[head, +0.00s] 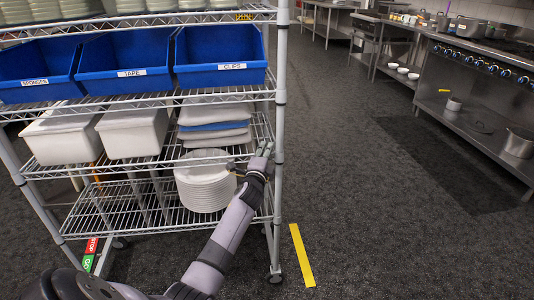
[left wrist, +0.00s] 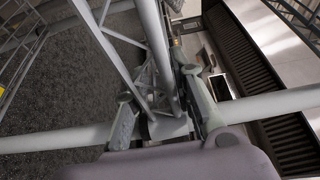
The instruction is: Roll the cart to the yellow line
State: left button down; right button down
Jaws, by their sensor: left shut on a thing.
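The cart is a wire shelf rack with a grey corner post (head: 280,110) at its right front. My left gripper (head: 264,150) reaches up from below and is shut on the cart at the right end of a lower shelf, by that post. In the left wrist view the fingers of my left gripper (left wrist: 160,92) sit on either side of the cart's grey post (left wrist: 158,40). The yellow line (head: 302,256) lies on the floor just right of the cart's front right caster (head: 275,276), with a small gap between them. My right gripper is not in view.
The cart carries blue bins (head: 220,58), white tubs (head: 132,132) and stacked plates (head: 205,188). Dark carpet right of the yellow line is open. A steel stove counter (head: 480,115) with pots stands along the right. A red and green tag (head: 90,250) shows at lower left.

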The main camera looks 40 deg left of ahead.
pick_arm(q)
jog(key=c, duration=1.8)
grip_release()
jog(key=shift+s+a+f, duration=0.1)
jog(key=shift+s+f, duration=0.05)
jog(key=shift+f, duration=0.1)
jog(key=o, duration=0.5)
jog(key=shift+r, duration=0.2)
jog(key=v, duration=1.2)
